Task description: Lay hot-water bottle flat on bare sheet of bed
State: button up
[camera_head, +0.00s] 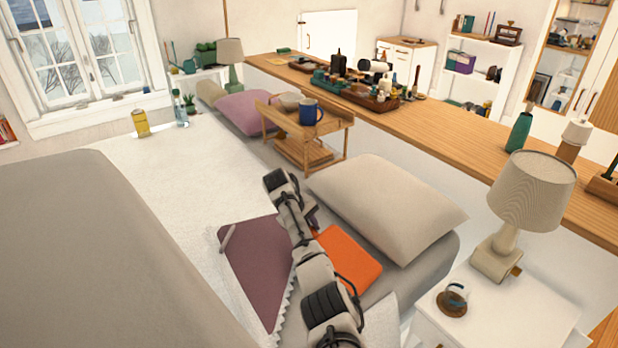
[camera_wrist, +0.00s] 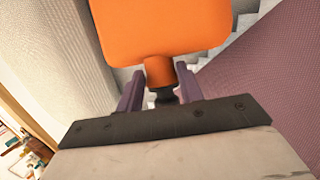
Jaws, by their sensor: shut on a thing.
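An orange hot-water bottle (camera_head: 347,256) is beside my arm, over the bed between the pillow and the maroon cloth. In the wrist view the hot-water bottle (camera_wrist: 150,28) extends away from my gripper (camera_wrist: 159,80), whose purple fingers are shut on its neck. In the head view my arm partly covers my gripper (camera_head: 313,221) and the bottle's near edge. The bed's grey sheet (camera_head: 408,276) shows beside the pillow. I cannot tell whether the bottle touches the sheet.
A beige pillow (camera_head: 385,207) lies right of the bottle, and a maroon cloth (camera_head: 258,268) with a pale zigzag edge lies left. A wooden trolley (camera_head: 283,128) stands beyond the pillow.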

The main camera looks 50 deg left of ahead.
jog(key=shift+a+f+h+b, duration=0.3)
jog(key=shift+f+b, duration=0.4)
jog(key=shift+b, duration=0.8)
jog(key=shift+a+f+h+b, duration=0.2)
jog(key=shift+f+h+b, duration=0.35)
jog(key=shift+b, duration=0.9)
jog(key=shift+f, duration=0.1)
jog(key=o, duration=1)
jog(key=shift+o, duration=0.3)
jog(key=b+v, duration=0.2)
jog(key=v, duration=1.2)
jog(key=shift+d, duration=0.2)
jog(key=shift+s, duration=0.1)
